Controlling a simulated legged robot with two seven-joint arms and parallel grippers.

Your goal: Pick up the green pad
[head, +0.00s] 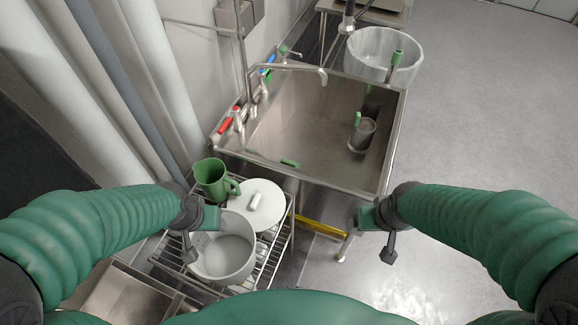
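A small flat green piece, which looks like the green pad (290,163), lies on the front rim of the steel sink (330,178). My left gripper (210,217) is to the left of the pad and nearer to me, over the rim of a white pot (222,262). My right gripper (368,217) is to the right of the pad and nearer to me, by the sink's front right corner. Both grippers are apart from the pad. Their fingers are too small and turned to show whether they are open or shut.
A wire rack (271,261) holds the pot, a white lid (262,200) and a green jug (212,178). A steel cup (362,136) with a green-handled tool stands in the sink. A faucet (290,67) reaches over it. A white bin (368,57) stands behind. The floor at right is clear.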

